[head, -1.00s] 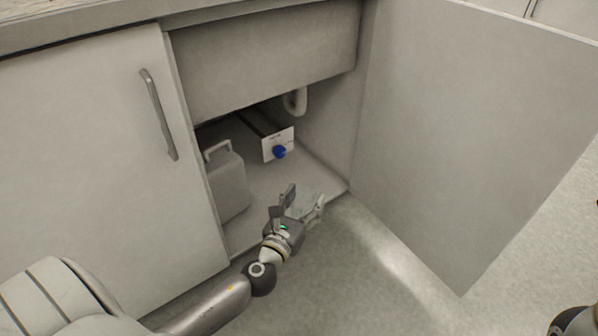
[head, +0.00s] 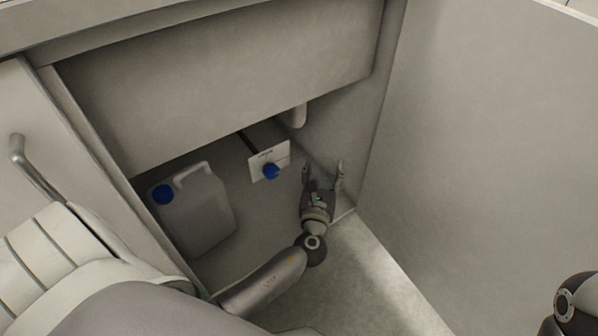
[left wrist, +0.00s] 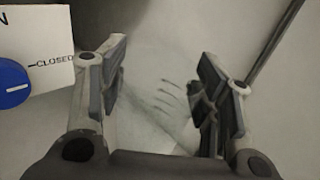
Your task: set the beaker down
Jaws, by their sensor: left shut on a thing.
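The beaker (left wrist: 168,108) is clear glass and shows faintly in the left wrist view, with pale graduation marks between the two fingers. My left gripper (head: 322,172) is shut on it, and the gripper also fills the lower part of the left wrist view (left wrist: 160,95). In the head view the gripper is inside the open cabinet, low near its right side wall, with the fingers pointing inward. The beaker is hard to make out there. I cannot tell whether its base touches the cabinet floor (head: 262,225). My right gripper is out of view.
A white panel (head: 262,162) with a blue knob (head: 271,172) is left of the gripper. A jerrycan (head: 205,212) with a blue cap (head: 162,194) stands farther left. A pale pipe (head: 298,116) hangs behind. The open door (head: 480,150) is at right.

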